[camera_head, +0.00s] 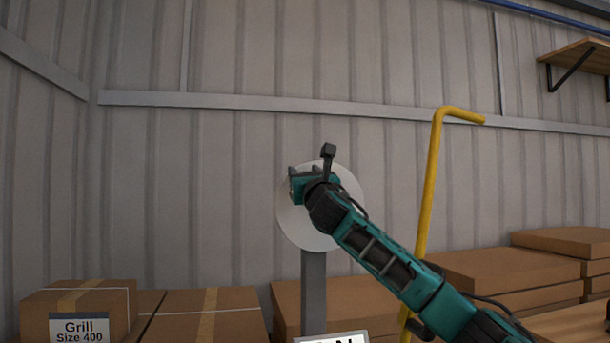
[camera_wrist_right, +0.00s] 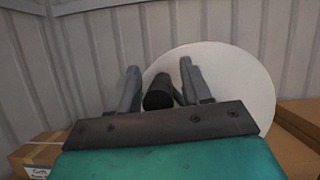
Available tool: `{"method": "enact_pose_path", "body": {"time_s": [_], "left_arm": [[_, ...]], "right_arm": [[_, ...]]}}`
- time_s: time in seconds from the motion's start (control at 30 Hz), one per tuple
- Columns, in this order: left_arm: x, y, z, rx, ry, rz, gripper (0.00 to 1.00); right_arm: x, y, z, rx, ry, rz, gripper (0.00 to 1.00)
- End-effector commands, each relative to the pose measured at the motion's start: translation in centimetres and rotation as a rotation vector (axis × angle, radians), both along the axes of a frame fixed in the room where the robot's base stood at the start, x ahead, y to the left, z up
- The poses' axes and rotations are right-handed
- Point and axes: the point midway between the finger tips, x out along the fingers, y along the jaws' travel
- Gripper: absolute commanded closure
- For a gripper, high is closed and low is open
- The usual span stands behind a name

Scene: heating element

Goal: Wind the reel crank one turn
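The reel is a pale round disc (camera_head: 322,228) on a grey upright post (camera_head: 313,290), in front of the corrugated wall. It also shows in the right wrist view as a large pale disc (camera_wrist_right: 240,85). My right gripper (camera_head: 291,176) is in front of the disc's upper left part and hides some of it. In the right wrist view, a dark cylindrical crank handle (camera_wrist_right: 158,92) stands between the two fingers of my right gripper (camera_wrist_right: 160,88). The fingers are spread, with a gap visible beside the handle. The crank's arm is hidden. My left gripper is not in view.
A yellow bent pole (camera_head: 430,190) stands right of the reel, close to my right arm. Cardboard boxes (camera_head: 205,315) lie low on the left, with more stacked boxes (camera_head: 560,243) on the right. A wooden shelf (camera_head: 580,57) is at the upper right.

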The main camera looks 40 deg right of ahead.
Motion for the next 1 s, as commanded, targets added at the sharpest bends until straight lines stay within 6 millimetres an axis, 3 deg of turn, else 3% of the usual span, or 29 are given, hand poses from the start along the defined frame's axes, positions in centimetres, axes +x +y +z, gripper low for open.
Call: {"method": "enact_pose_path", "body": {"time_s": [0.5,1.0], "left_arm": [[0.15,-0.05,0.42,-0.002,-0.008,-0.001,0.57],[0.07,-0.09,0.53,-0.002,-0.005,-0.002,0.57]], "right_arm": [[-0.02,-0.02,-0.02,0.000,0.001,0.000,1.00],[-0.07,-0.38,-0.04,-0.007,0.006,-0.003,1.00]]}}
